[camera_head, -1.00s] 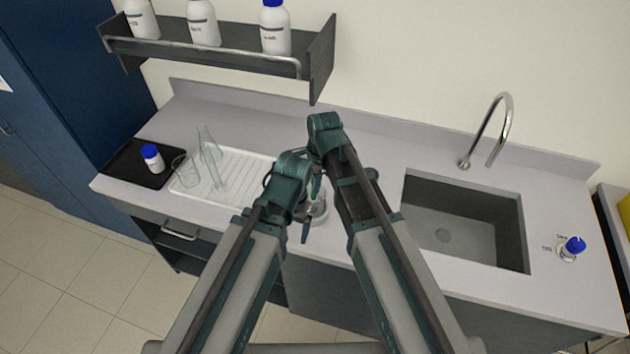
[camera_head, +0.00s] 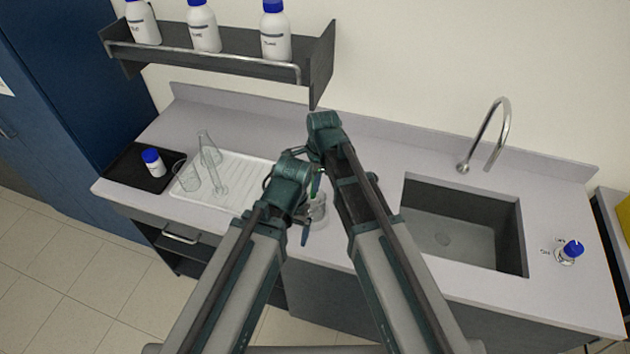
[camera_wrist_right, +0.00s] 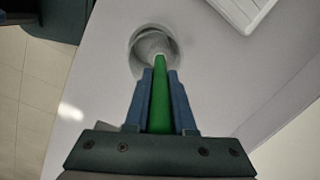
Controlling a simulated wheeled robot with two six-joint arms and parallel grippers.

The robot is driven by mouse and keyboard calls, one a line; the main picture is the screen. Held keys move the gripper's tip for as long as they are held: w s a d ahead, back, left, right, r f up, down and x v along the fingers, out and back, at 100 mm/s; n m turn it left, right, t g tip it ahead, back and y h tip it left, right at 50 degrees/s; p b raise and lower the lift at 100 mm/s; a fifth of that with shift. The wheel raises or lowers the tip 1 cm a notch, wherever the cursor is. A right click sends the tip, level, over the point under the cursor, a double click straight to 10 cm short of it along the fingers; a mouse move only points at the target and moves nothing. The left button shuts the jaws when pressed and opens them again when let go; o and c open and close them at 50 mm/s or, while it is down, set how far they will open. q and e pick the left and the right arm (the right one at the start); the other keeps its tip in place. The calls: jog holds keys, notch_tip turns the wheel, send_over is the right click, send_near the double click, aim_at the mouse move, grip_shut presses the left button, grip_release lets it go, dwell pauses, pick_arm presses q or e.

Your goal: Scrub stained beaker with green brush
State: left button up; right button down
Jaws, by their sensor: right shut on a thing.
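My right gripper (camera_wrist_right: 160,76) is shut on the green brush (camera_wrist_right: 159,105), which lies between its blue fingers in the right wrist view. The far end of the brush is at the clear beaker (camera_wrist_right: 146,38), overlapping its near rim; I cannot tell how deep it reaches or whether it touches the glass. In the head view the beaker (camera_head: 319,211) is partly hidden behind my arms, and only a sliver of green brush (camera_head: 315,187) shows. My left gripper (camera_head: 304,236) is beside the beaker, mostly hidden by its own wrist; its opening is unclear. No stain can be made out.
A white drying rack (camera_head: 240,171) with clear glassware is left of my arms. A black tray (camera_head: 128,176) holds a blue-capped bottle (camera_head: 152,162). The sink (camera_head: 470,255) and tap (camera_head: 497,125) are right. A shelf (camera_head: 230,62) with bottles hangs above.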

notch_tip(320, 180, up, 3)
jog(key=shift+r+p, duration=0.1)
jog(key=shift+p, duration=1.1)
jog(key=shift+f+b, duration=2.05)
jog(key=shift+f, duration=0.1)
jog(key=shift+s+r, duration=0.1)
